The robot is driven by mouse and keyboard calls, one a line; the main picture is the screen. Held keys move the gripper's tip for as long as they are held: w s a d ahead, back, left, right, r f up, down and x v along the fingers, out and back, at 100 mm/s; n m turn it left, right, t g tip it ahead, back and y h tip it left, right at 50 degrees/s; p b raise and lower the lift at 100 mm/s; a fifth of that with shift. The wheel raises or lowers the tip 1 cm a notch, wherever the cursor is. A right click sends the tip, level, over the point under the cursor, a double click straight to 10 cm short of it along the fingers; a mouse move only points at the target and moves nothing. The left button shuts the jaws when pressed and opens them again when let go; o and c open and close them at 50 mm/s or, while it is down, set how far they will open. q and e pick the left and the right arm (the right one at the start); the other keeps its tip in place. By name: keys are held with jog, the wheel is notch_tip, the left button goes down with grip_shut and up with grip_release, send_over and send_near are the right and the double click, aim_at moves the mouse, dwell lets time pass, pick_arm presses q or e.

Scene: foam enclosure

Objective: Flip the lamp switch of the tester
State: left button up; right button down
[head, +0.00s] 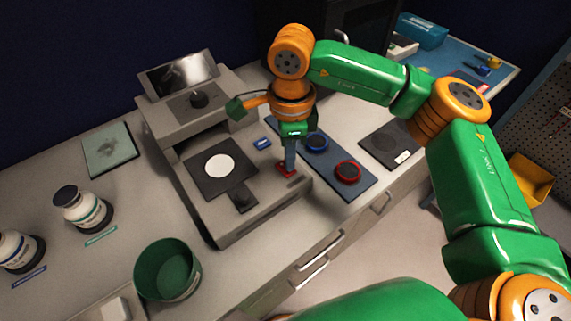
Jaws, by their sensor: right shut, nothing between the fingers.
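My left gripper is out of view.
A blue-grey mat (363,181) right of the tester holds a blue-rimmed dish (317,141) and a red-rimmed dish (348,171). A dark pad (388,143) lies farther right. A green bin (166,272) and white bottles (78,206) stand at left. Drawer handles (312,272) line the front.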

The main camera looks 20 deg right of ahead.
jog(key=shift+f+b, duration=0.85)
jog(key=shift+f, duration=0.15)
jog(key=shift+s+r, duration=0.1)
jog(key=shift+r, duration=0.05)
notch_tip(320, 180, up, 7)
jog(key=p, duration=0.5)
dwell(0.4)
